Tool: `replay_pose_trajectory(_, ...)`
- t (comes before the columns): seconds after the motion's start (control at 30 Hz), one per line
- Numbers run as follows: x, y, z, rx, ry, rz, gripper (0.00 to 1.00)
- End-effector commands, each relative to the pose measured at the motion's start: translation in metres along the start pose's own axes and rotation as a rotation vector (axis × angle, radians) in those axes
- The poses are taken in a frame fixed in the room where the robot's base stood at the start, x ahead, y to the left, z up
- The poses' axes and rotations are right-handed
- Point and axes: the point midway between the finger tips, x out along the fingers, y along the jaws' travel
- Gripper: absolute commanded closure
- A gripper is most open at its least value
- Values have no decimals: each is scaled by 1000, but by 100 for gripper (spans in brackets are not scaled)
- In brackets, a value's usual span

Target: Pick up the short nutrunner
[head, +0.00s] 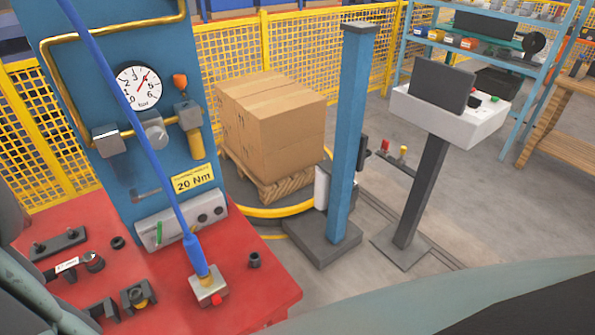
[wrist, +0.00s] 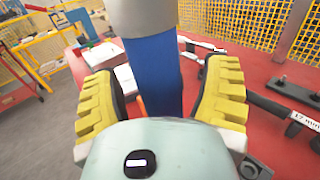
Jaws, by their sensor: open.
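My gripper (wrist: 160,72) shows in the wrist view with its two yellow ribbed fingers spread wide. A blue body with a grey cylindrical part above it (wrist: 153,78) stands between the fingers, close to the camera. It appears to be the short nutrunner, but I cannot confirm this. Gaps show between it and both fingers; its lower end is hidden behind my gripper's housing. In the head view my gripper cannot be made out, and I cannot single out the short nutrunner there.
The red bench top (head: 240,313) carries a grey block with a red button (head: 209,291), sockets and black holders. A blue hose (head: 130,110) runs down to it. A blue panel with a gauge (head: 138,88) stands behind. A 17 mm label (wrist: 306,118) is right of my gripper.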

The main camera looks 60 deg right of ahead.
Motion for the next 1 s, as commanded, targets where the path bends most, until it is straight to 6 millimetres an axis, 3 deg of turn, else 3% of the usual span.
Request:
replay_pose_trajectory(0.23,0,1,-1,0,1,1,22)
replay_pose_trajectory(1.0,0,0,-1,1,2,-1,100)
